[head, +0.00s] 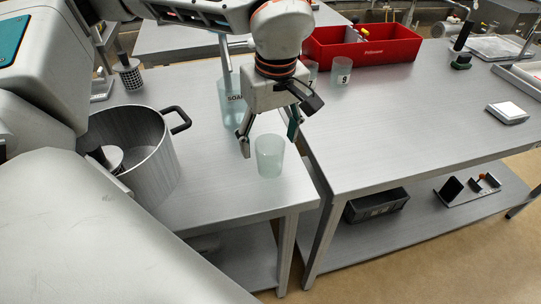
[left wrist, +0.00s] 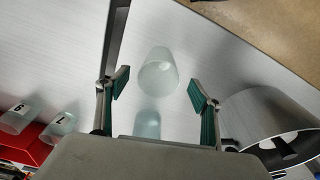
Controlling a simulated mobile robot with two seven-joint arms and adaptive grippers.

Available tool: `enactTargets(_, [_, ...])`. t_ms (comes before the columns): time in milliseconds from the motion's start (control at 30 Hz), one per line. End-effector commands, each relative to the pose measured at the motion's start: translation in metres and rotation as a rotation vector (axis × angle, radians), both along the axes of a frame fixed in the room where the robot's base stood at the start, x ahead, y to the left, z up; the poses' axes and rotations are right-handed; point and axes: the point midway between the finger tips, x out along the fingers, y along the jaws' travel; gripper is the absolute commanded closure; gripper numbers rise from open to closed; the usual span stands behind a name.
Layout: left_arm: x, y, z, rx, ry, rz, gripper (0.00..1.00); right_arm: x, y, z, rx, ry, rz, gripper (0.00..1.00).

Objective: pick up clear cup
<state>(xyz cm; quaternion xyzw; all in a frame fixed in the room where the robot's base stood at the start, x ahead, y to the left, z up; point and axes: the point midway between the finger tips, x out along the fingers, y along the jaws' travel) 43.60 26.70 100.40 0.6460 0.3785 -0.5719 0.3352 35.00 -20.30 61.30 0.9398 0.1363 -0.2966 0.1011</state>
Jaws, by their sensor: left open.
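A clear cup (head: 269,155) with a pale green tint stands upright near the front edge of the left metal table. In the left wrist view the clear cup (left wrist: 158,75) lies ahead of the fingers, around the middle of the gap between them. My left gripper (head: 268,134) is open and empty, just behind and above the cup in the head view. Its two green-padded fingers (left wrist: 160,92) are spread apart in the left wrist view, with no contact on the cup visible. My right gripper does not show.
A large metal pot (head: 150,150) stands left of the cup. A clear container marked SOAP (head: 228,100) is behind my gripper. Numbered cups, one marked 9 (head: 341,72), stand by a red bin (head: 365,50). A narrow gap separates the two tables.

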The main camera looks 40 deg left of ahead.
Motion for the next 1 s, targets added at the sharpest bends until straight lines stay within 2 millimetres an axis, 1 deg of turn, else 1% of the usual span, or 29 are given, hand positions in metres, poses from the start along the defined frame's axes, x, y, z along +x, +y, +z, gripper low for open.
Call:
enactTargets(33, [0.001,0.0,-0.009,0.001,0.005,0.001,0.34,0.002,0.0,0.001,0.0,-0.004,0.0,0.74])
enactTargets(100, [0.002,0.001,-0.02,0.0,0.004,0.0,0.34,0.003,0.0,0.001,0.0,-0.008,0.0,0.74])
enactTargets(200, [0.002,0.002,-0.029,0.0,0.004,0.0,0.34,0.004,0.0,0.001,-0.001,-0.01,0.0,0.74])
enactTargets(433, [0.003,0.002,-0.03,0.0,0.001,0.0,0.34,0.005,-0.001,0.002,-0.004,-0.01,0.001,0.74])
enactTargets(467, [0.003,0.002,-0.03,0.0,0.001,0.0,0.42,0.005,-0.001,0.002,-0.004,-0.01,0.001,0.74])
enactTargets(500, [0.003,0.002,-0.029,0.0,0.001,0.0,0.52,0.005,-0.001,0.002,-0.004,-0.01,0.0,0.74])
enactTargets(600, [0.003,0.002,-0.029,0.0,0.001,0.0,0.75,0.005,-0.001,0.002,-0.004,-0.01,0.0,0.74])
enactTargets(867, [0.003,0.002,-0.029,0.0,0.001,0.0,0.75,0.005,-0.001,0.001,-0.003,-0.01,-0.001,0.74])
enactTargets(1000, [0.003,0.002,-0.026,0.0,0.0,0.001,0.75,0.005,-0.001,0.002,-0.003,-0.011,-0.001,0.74])
